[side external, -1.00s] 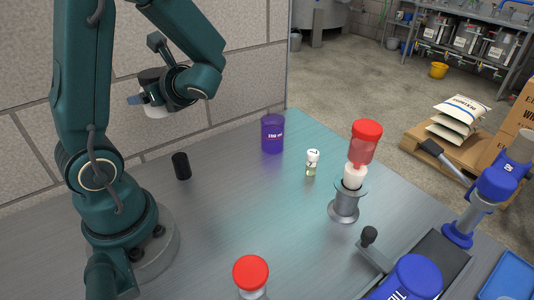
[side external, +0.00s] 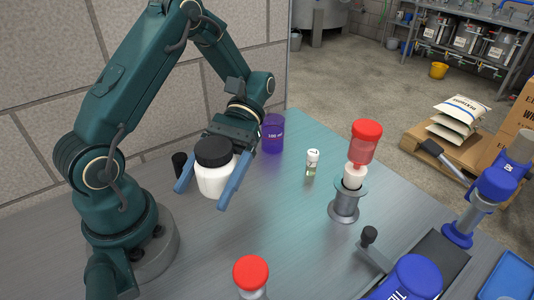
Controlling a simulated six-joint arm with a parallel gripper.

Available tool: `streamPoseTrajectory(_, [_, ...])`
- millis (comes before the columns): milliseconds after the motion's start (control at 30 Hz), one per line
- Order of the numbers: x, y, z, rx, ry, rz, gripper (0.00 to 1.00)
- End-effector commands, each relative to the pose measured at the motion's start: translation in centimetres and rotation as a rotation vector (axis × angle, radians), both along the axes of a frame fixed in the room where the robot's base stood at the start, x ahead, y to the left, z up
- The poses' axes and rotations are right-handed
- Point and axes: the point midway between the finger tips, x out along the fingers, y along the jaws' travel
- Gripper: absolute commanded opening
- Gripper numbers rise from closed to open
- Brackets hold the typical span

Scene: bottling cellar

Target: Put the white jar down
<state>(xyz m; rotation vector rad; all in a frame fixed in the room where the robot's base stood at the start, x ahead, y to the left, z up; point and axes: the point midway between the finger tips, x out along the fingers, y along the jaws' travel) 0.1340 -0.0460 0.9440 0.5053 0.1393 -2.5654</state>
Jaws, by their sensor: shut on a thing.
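The white jar (side external: 214,181) with a black lid is in the left middle of the side external view, upright or nearly so. My gripper (side external: 206,188) is shut on it, with one blue finger on each side of the jar. The jar appears to be held above the grey table (side external: 275,215); the exact gap under it is hard to tell. My gripper's palm is behind the jar, to its upper right.
A purple cup (side external: 272,134) and a small vial (side external: 312,163) stand behind to the right. A black cylinder (side external: 180,165) is just left of the jar. A red-topped container on a stand (side external: 344,205), and a red-lidded jar (side external: 251,273) in front, flank clear table.

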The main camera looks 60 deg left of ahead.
Motion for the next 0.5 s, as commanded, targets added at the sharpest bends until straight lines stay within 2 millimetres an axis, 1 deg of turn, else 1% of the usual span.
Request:
streamPoseTrajectory(33, [1.0,-1.4,0.6,0.0,-0.002,0.103,0.19])
streamPoseTrajectory(100, [2.6,-3.2,1.5,0.0,-0.002,0.245,0.19])
streamPoseTrajectory(200, [4.8,-5.2,2.9,0.001,-0.006,0.415,0.19])
streamPoseTrajectory(300, [6.9,-6.6,4.2,0.001,-0.006,0.548,0.19])
streamPoseTrajectory(500, [10.2,-8.0,6.3,0.001,-0.007,0.738,0.19])
